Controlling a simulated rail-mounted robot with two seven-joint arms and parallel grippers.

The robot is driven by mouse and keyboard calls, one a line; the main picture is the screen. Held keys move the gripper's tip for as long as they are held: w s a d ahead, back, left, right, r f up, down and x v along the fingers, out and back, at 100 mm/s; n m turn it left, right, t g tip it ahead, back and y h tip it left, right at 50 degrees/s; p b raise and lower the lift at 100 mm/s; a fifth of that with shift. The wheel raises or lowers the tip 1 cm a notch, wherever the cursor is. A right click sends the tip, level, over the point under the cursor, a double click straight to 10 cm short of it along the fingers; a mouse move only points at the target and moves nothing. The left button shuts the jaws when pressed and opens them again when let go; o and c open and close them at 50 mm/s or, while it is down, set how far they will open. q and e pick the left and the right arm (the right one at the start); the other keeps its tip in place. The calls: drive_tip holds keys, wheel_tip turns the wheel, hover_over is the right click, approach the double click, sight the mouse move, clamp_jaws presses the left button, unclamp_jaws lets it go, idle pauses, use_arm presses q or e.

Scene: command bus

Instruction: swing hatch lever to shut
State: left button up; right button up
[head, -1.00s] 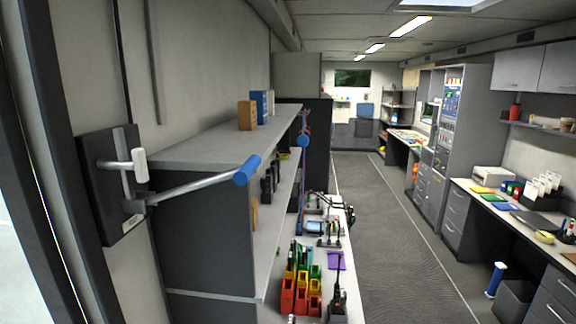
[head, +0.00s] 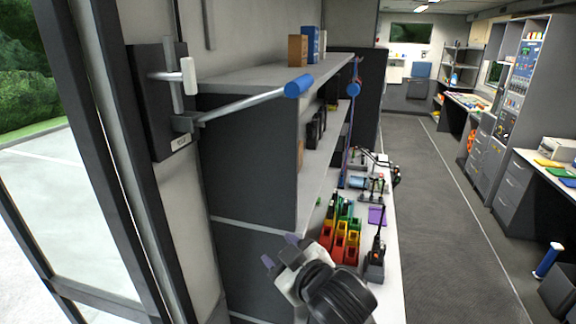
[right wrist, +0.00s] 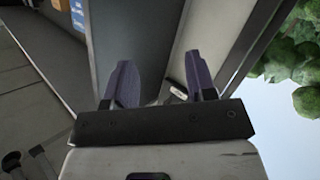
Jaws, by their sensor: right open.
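The hatch lever (head: 245,104) is a grey bar with a blue grip (head: 299,86) at its free end. It sticks out to the right, tilted slightly upward, from a dark wall plate (head: 150,125) beside the door frame. A short white-ended handle (head: 188,76) sits above it on the same plate. My right gripper (head: 280,251) is low in the head view, below the lever and apart from it. In the right wrist view its two purple fingers (right wrist: 160,80) are spread with nothing held between them. I cannot make out the lever clearly there. My left gripper is not in view.
A grey shelf unit (head: 250,150) stands just right of the lever, with boxes on top. Colored bins (head: 340,235) and tools sit on the white bench behind my right gripper. The aisle floor (head: 430,220) is clear. The glazed door frame is at left.

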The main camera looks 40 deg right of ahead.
sight(288, 87)
drive_tip(key=s+d+r+t+h+b, duration=0.1)
drive_tip(key=d+r+t+b, duration=0.15)
drive_tip(key=r, duration=0.85)
drive_tip(key=s+d+r+t+h+b, duration=0.15)
drive_tip(key=d+r, duration=0.25)
drive_tip(key=r, duration=0.7)
drive_tip(key=s+d+r+m+y+b, duration=0.1)
drive_tip(key=s+d+r+y, duration=0.1)
drive_tip(key=s+d+r, duration=0.3)
drive_tip(key=s+d+r+m+y+b, duration=0.1)
drive_tip(key=d+r+m+y, duration=0.1)
drive_tip(key=r, duration=0.6)
drive_tip(key=w+a+f+m+g+y+p, duration=0.1)
drive_tip(key=w+a+m+g+y, duration=0.1)
drive_tip(key=w+a+m+y, duration=0.1)
drive_tip(key=w+a+f+m+g+y+p, duration=0.1)
drive_tip(key=w+a+f+m+y, duration=0.1)
drive_tip(key=w+a+m+y, duration=0.1)
drive_tip(key=w+a+f+m+g+y+p, duration=0.1)
drive_tip(key=w+a+f+m+g+y, duration=0.1)
drive_tip(key=w+m, duration=0.3)
drive_tip(key=shift+w+a+f+g+y+p, duration=0.1)
drive_tip(key=shift+a+g+y+p, duration=0.25)
drive_tip(key=shift+a+y, duration=0.5)
